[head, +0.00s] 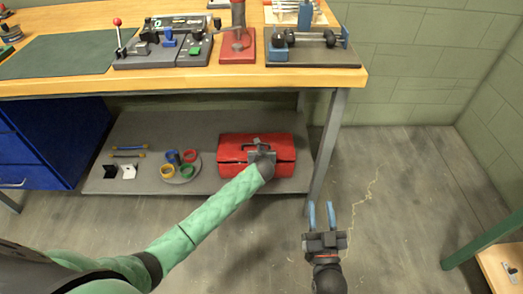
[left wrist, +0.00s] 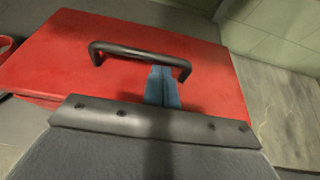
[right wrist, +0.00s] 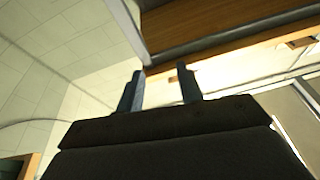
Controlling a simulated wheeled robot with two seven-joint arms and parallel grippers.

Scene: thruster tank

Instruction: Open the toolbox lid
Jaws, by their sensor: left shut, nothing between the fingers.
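The red toolbox (head: 230,154) sits on the grey lower shelf under the workbench, its lid down. In the left wrist view the red lid (left wrist: 60,55) fills much of the picture, with a dark handle (left wrist: 140,52) standing up from it. My left gripper (head: 258,146) is at the toolbox; its blue fingers (left wrist: 162,86) are shut together beside the handle, with nothing between them. I cannot tell whether they touch the lid or handle. My right gripper (head: 321,214) is open and empty over the floor, right of the bench leg; its spread fingers show in the right wrist view (right wrist: 160,90).
The workbench top (head: 180,83) lies above the shelf (head: 140,130), and its leg (head: 327,145) stands just right of the toolbox. Coloured rings (head: 181,165) on a round plate lie left of the toolbox. Floor at right is clear up to a green-edged table (head: 490,240).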

